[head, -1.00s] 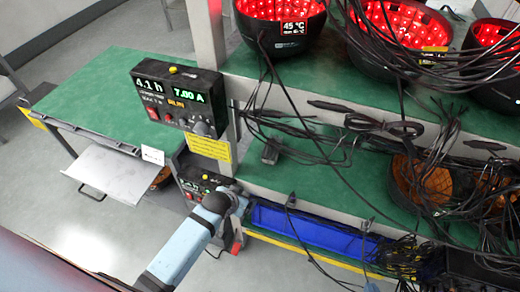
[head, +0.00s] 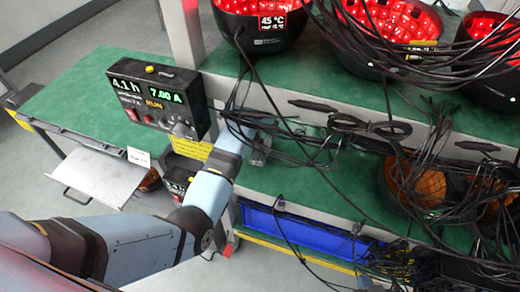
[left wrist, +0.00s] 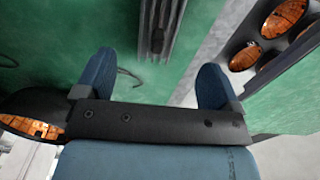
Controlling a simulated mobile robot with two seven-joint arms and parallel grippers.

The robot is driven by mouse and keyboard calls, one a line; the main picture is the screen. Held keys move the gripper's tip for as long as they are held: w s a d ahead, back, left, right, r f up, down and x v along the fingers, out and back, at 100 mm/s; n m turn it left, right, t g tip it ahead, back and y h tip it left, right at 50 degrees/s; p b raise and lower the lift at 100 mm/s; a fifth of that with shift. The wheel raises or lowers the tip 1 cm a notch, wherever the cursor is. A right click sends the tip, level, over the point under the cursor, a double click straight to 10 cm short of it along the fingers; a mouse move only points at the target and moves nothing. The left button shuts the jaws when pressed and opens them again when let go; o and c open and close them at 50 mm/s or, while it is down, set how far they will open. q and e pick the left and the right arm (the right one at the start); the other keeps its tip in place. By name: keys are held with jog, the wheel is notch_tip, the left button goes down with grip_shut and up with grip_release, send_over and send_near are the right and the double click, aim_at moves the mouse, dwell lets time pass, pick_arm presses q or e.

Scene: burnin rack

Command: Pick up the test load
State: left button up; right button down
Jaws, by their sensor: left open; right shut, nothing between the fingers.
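A black box with a green "4.1 h 7.00 A" display (head: 157,98) stands upright at the rack's left post in the head view. It looks like a test load, but no label confirms this. A similar box (head: 178,176) sits below it, partly hidden by my arm.
Red-lit black bowls (head: 392,35) stand on the upper shelf. Black cables (head: 385,128) hang across the lower shelf. A blue bin (head: 305,232) is below. A green table (head: 75,97) at left has clear room and a pale tray (head: 97,180) at its front.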

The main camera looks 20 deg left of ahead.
aim_at(261, 147)
pick_arm(q)
notch_tip(261, 147, down, 4)
jog(key=shift+f, duration=0.25)
jog(key=f, duration=0.3)
jog(key=w+f, duration=0.1)
jog(key=f, duration=0.1)
jog(key=shift+f, duration=0.1)
jog(key=c, duration=1.1)
